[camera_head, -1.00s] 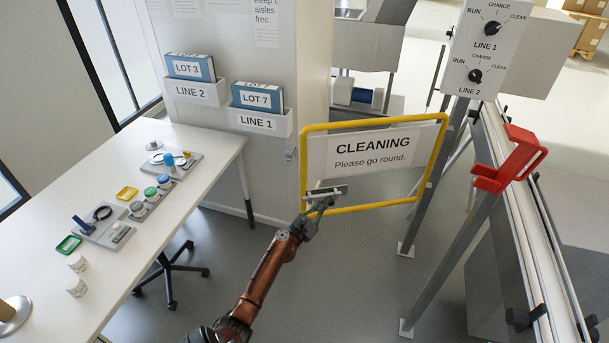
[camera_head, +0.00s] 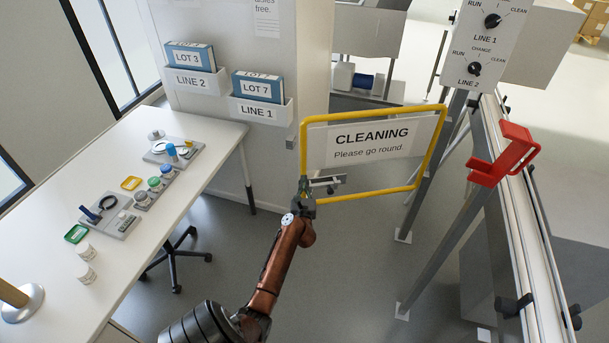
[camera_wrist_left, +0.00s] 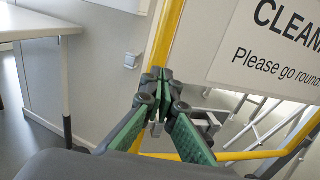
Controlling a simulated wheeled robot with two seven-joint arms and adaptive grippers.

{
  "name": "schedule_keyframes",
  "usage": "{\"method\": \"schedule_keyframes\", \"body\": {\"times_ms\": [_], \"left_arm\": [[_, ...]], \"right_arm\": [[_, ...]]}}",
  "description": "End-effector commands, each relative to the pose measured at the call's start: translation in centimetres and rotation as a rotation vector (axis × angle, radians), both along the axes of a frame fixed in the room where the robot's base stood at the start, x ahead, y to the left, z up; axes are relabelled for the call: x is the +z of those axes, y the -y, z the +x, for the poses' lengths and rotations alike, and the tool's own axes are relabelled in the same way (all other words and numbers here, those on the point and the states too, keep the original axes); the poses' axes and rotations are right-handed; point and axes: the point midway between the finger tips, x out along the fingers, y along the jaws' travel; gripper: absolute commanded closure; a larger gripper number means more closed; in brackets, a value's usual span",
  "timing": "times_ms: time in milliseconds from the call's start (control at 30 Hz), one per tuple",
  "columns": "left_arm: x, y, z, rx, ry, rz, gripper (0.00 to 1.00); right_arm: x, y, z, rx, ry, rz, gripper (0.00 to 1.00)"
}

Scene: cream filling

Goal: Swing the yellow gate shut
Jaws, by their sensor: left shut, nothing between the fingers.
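The yellow gate (camera_head: 369,194) is a tubular frame around a white "CLEANING, Please go round." sign (camera_head: 372,141). It spans the gap between the grey-white cabinet wall on the left and the control-panel stand on the right. A metal latch-like piece (camera_head: 326,182) sits at its lower left. My left gripper (camera_head: 305,188) is shut and empty at the gate's lower-left corner. In the left wrist view, its green-padded fingertips (camera_wrist_left: 158,76) meet in front of the gate's upright yellow bar (camera_wrist_left: 166,32); contact cannot be told. My right gripper is not in view.
A white table (camera_head: 150,235) with trays and small jars stands at the left, a black chair base (camera_head: 175,258) beside it. A line rail (camera_head: 525,230) with a red bracket (camera_head: 505,155) runs along the right. Grey floor (camera_head: 350,270) is clear before the gate.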

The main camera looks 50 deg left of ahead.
Motion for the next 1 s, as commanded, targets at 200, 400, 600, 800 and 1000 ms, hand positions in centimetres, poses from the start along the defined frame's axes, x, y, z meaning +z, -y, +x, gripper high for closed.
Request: {"method": "schedule_keyframes", "body": {"times_ms": [200,400,600,800,1000], "left_arm": [[-0.2,-2.7,2.3,0.001,-0.001,0.001,1.00],[-0.1,-3.7,3.2,0.001,0.000,0.000,1.00],[0.0,-3.8,3.2,0.001,0.001,-0.001,1.00],[0.0,-3.9,3.4,-0.002,0.001,0.001,1.00],[-0.1,-4.3,6.9,-0.067,0.001,0.004,1.00]], "right_arm": [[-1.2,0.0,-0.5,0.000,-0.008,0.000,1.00],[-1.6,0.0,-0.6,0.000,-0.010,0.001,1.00],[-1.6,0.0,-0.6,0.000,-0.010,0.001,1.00],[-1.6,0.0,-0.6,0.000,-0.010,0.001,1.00],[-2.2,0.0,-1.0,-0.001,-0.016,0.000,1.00]]}}
